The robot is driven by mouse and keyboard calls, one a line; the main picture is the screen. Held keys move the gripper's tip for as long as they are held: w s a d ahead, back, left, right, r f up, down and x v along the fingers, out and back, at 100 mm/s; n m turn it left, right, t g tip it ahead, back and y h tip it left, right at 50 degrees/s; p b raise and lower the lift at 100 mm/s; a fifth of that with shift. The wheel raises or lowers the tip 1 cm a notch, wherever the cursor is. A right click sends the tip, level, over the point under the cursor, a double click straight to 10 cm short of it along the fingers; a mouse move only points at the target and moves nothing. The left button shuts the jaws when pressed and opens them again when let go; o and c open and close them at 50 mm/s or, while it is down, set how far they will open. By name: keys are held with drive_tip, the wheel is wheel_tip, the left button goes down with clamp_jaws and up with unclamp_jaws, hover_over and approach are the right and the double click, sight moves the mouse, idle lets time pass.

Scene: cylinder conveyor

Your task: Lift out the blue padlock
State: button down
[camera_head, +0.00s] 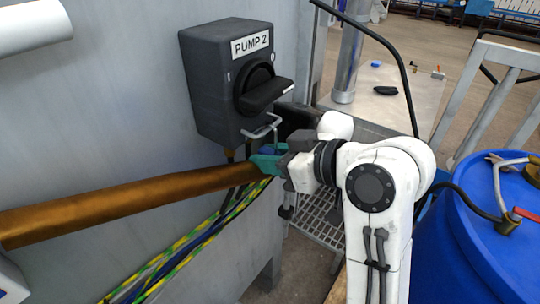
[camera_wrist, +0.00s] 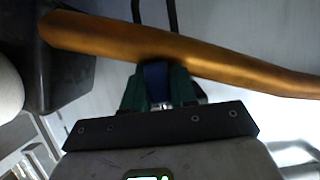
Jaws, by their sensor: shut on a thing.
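The blue padlock (camera_wrist: 156,82) sits between the green fingers of my gripper (camera_wrist: 158,90) in the wrist view. My gripper is shut on it. In the head view my gripper (camera_head: 266,163) is just below the PUMP 2 switch box (camera_head: 215,85), and only a small blue patch of the padlock (camera_head: 268,151) shows above the green fingers. A pale metal loop (camera_head: 262,129) rises above that patch, under the black switch handle (camera_head: 265,92). I cannot tell whether the loop belongs to the padlock or still passes through the switch.
A copper-coloured pipe (camera_head: 130,203) runs close to my gripper on the left and crosses behind it in the wrist view (camera_wrist: 225,68). Yellow-green and blue cables (camera_head: 190,245) hang below. A blue drum (camera_head: 465,235) stands at right. A bench (camera_head: 410,100) with small items is behind.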

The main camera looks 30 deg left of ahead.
sight(274, 152)
drive_tip(key=shift+r+p, duration=1.35)
drive_tip(key=shift+r, duration=0.2)
drive_tip(key=shift+w+r+p, duration=0.1)
drive_tip(key=shift+r+p, duration=0.3)
drive_tip(key=shift+r, duration=0.2)
drive_tip(key=shift+d, duration=0.4)
drive_tip(key=shift+s+d+f+p, duration=0.1)
drive_tip(key=shift+s+d+p, duration=0.15)
drive_tip(key=shift+d, duration=0.75)
drive_tip(key=shift+s+d+f+p, duration=0.1)
drive_tip(key=shift+d+p, duration=0.15)
drive_tip(key=shift+d, duration=0.8)
drive_tip(key=shift+s+d+f+p, duration=0.1)
drive_tip(key=shift+s+d+p, duration=0.15)
drive_tip(key=shift+d, duration=0.75)
